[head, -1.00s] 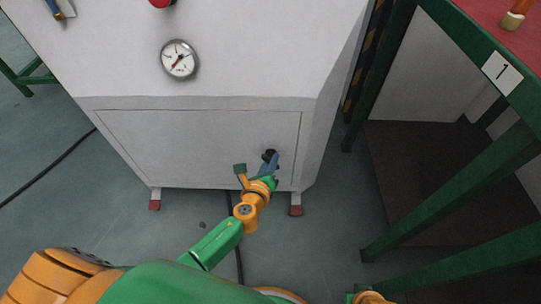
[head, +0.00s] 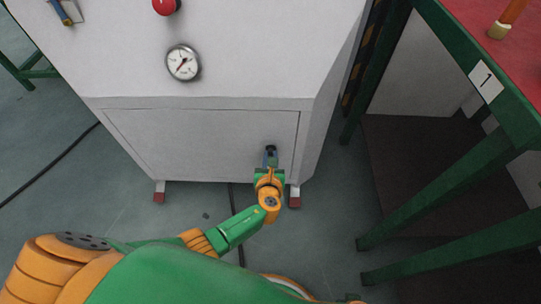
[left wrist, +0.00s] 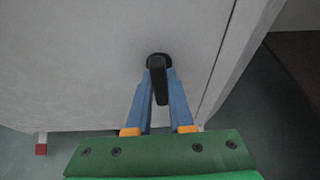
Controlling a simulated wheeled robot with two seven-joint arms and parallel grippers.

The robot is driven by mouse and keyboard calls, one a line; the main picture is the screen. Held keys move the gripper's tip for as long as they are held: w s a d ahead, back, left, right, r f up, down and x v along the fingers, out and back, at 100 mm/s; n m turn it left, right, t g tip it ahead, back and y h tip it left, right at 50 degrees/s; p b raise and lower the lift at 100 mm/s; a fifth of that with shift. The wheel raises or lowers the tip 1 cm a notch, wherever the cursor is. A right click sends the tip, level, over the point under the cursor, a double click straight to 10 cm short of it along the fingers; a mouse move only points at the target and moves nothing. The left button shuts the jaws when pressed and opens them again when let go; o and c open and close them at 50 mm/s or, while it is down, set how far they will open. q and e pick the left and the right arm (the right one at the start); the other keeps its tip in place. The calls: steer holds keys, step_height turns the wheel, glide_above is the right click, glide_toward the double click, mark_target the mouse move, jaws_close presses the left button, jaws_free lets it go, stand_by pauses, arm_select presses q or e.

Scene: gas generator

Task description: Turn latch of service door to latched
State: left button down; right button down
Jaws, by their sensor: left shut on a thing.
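The service door (head: 190,140) is the light grey panel low on the front of the white cabinet. It sits flush in its frame. Its black latch (left wrist: 159,75) is near the door's right edge, with the handle pointing towards my gripper in the left wrist view; it also shows in the head view (head: 271,149). My left gripper (left wrist: 160,85) has its blue fingers on either side of the handle and is shut on it. In the head view the left gripper (head: 270,157) reaches the latch from below and partly hides it. My right gripper is not in view.
A pressure gauge (head: 183,63) and a red knob (head: 166,5) are on the cabinet above the door. A green-framed table (head: 440,60) stands close on the right. A black cable (head: 55,163) lies on the floor at left.

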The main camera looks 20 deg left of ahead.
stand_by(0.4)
arm_select(q)
steer(key=c, duration=0.8)
jaws_free()
steer(key=shift+s+r, duration=0.1)
steer(key=p+v, duration=0.4)
steer(key=v, duration=0.2)
steer(key=shift+s, duration=0.4)
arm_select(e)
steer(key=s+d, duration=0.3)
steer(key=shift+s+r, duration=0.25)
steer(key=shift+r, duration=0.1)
arm_select(q)
steer(key=shift+d, duration=0.1)
